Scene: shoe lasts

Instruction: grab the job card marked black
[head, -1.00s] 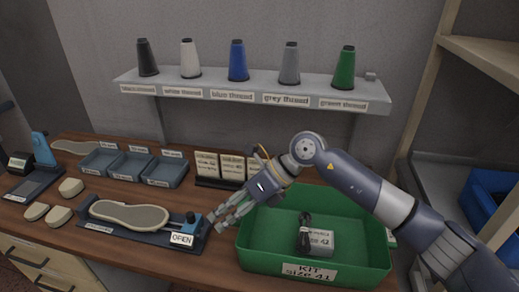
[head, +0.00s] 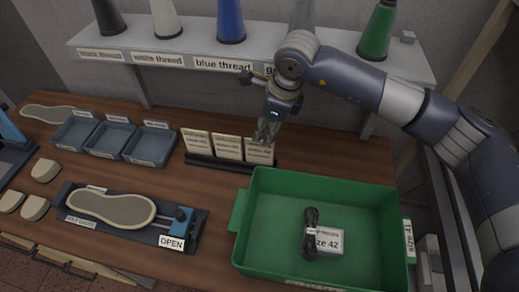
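Three cream job cards stand side by side in a dark rack (head: 215,163) on the bench: a left card (head: 196,143), a middle card (head: 228,147) and a right card (head: 259,153). Their print is too small to read, so I cannot tell which is marked black. My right gripper (head: 266,132) points down at the top of the right card, its fingers overlapping the card's upper edge in the picture. I cannot tell whether the fingers touch the card or how far apart they are. My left gripper is not in view.
A thread shelf (head: 175,47) hangs behind.

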